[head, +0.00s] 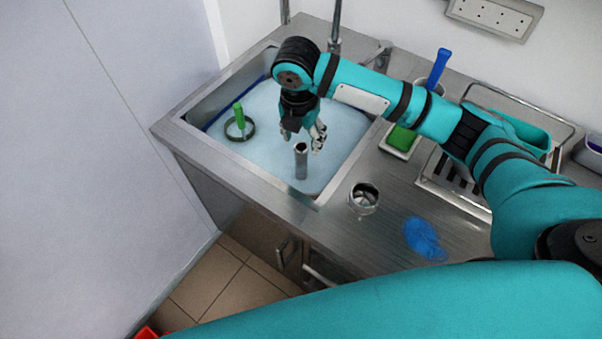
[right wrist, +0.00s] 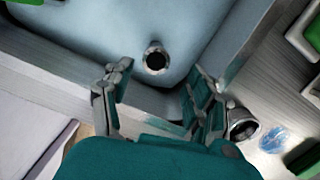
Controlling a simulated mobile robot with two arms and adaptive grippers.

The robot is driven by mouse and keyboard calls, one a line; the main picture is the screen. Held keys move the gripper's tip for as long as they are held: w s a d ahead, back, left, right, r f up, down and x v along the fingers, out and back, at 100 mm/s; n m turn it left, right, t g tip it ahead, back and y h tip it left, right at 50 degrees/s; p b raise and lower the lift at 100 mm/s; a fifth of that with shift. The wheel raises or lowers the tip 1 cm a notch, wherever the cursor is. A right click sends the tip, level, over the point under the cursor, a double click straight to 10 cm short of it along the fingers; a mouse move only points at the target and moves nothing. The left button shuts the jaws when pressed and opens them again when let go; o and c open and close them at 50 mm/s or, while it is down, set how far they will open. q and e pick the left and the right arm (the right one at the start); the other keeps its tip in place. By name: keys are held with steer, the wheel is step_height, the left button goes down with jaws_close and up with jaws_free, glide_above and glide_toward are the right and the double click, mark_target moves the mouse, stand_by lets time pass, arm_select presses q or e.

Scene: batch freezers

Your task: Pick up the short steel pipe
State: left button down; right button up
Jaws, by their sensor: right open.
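The short steel pipe (head: 301,161) stands upright in the light blue sink (head: 320,120), near its front edge. In the right wrist view the pipe (right wrist: 156,59) shows its dark open end, ahead of the fingertips and between their lines. My right gripper (head: 303,138) hangs over the sink just above and behind the pipe's top in the head view. Its two fingers (right wrist: 157,88) are spread and empty, apart from the pipe. My left gripper is not in view.
A green-handled ring tool (head: 239,124) lies in the sink at the left. On the steel counter are a metal cup-like part (head: 363,199), a blue patch (head: 424,239), a green sponge (head: 401,139) on a tray and a rack (head: 452,176). A wall (head: 120,130) borders the left.

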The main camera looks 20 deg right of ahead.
mark_target(303, 147)
steer(key=f, duration=0.3)
steer(key=shift+w+d+f, duration=0.15)
steer(key=shift+w+f, duration=0.2)
steer(key=shift+f, duration=0.05)
step_height(303, 147, down, 2)
steer(key=shift+w+p, duration=0.15)
steer(key=shift+p, duration=0.15)
steer(key=f, duration=0.3)
steer(key=f+p, duration=0.1)
steer(key=f, duration=0.1)
steer(key=shift+w, duration=0.25)
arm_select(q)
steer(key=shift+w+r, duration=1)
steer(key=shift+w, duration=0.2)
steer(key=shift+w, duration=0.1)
arm_select(e)
steer(key=c, duration=0.7)
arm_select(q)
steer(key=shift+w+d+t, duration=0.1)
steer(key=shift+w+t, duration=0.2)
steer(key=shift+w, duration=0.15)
arm_select(e)
steer(key=c, duration=0.4)
